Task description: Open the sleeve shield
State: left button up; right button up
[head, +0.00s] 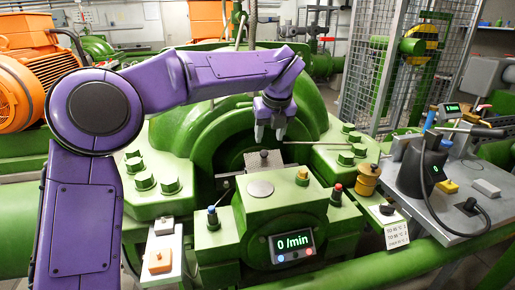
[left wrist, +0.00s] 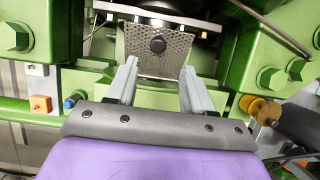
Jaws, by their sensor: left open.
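In the head view, a small part of the grey plate (head: 264,160) shows below my left gripper (head: 270,136). My left gripper is open and empty, its two grey fingers pointing down at the machine's middle. My right gripper is not in view.
A green block with a display reading 0 /min (head: 291,245) stands in front of the plate. Big green bolts (head: 171,185) flank the housing. A thin rod (head: 312,143) sticks out right of the gripper. A grey side table (head: 452,205) with tools stands at right.

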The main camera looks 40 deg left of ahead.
aim_at(265, 152)
pick_arm(q)
jog(key=x, duration=0.6)
jog(key=shift+a+f+p, duration=0.25)
jog(key=shift+a+p, duration=0.1)
jog(key=shift+f, duration=0.25)
jog(key=shift+d, duration=0.1)
jog(key=shift+c, duration=0.3)
grip_shut()
jog(key=shift+w, duration=0.1)
